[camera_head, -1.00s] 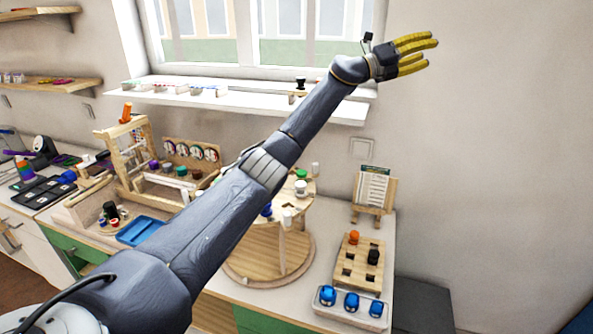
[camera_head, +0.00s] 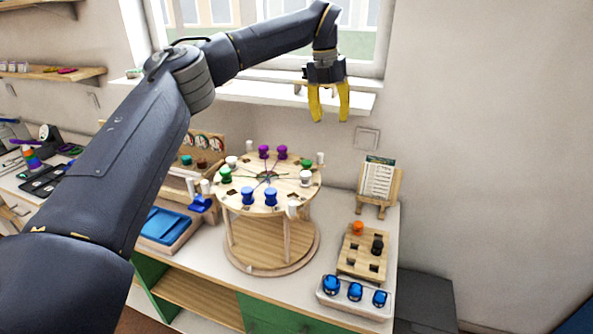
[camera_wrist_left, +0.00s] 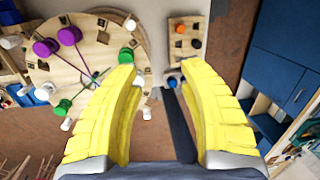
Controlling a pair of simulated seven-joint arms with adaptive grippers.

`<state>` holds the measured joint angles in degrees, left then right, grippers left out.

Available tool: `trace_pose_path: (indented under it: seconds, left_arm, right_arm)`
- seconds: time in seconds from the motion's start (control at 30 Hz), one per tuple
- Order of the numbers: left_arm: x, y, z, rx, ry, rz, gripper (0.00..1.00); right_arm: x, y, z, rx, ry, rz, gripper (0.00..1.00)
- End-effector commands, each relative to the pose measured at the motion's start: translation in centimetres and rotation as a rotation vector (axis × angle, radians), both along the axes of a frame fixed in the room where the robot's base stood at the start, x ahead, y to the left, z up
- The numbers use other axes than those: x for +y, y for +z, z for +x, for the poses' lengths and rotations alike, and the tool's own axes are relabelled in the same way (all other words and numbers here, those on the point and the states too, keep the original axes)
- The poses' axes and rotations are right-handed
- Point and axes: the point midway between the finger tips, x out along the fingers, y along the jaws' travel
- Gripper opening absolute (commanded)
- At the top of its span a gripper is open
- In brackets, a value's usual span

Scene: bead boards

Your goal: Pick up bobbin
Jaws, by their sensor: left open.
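Several bobbins stand around the rim of a round wooden stand (camera_head: 265,208): two purple bobbins (camera_head: 273,152) at the back, blue bobbins (camera_head: 259,196) at the front, a green bobbin (camera_head: 225,175) at the left and a green one (camera_head: 306,164) at the right, with white ones between. In the left wrist view purple bobbins (camera_wrist_left: 58,40) and a green bobbin (camera_wrist_left: 126,55) show. My left gripper (camera_head: 329,117), with yellow fingers, points down, open and empty, above and behind the stand's right side. My right gripper is not in view.
A wooden board (camera_head: 361,252) holds an orange and a black bobbin, with a tray of blue bobbins (camera_head: 354,291) in front. A card stand (camera_head: 378,183) is behind it. The windowsill (camera_head: 240,92) is close behind my gripper.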

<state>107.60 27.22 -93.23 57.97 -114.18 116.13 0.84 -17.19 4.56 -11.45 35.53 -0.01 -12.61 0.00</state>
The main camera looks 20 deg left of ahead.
Motion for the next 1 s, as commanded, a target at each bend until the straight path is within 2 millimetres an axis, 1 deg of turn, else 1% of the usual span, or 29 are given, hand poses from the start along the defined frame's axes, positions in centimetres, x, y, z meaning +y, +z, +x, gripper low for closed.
trace_pose_path:
  seconds: [0.03,0.1,0.2,0.3,0.37,0.47,0.6,0.8,1.0]
  left_arm:
    - [1.5,0.1,-0.6,0.024,0.041,0.037,0.41]
    - [2.9,0.1,-1.2,0.053,0.087,0.073,0.41]
    - [4.2,0.2,-1.8,0.078,0.132,0.106,0.41]
    - [4.8,-0.4,-2.1,0.091,0.152,0.119,0.41]
    - [4.9,-1.2,-2.2,0.095,0.155,0.123,0.41]
    - [4.9,-2.8,-2.2,0.095,0.154,0.123,0.41]
    - [4.9,-5.5,-2.2,0.095,0.153,0.121,0.41]
    - [4.8,-8.9,-2.2,0.095,0.153,0.121,0.41]
    - [4.8,-11.2,-2.2,0.092,0.154,0.12,0.41]
  right_arm:
    - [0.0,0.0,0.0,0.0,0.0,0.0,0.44]
    - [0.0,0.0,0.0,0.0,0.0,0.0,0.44]
    - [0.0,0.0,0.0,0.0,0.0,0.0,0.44]
    - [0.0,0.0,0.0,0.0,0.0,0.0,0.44]
    - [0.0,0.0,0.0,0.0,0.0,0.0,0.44]
    - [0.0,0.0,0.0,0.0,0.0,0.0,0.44]
    - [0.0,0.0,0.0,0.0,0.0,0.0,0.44]
    - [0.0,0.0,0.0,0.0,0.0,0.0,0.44]
    - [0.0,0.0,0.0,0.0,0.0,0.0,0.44]
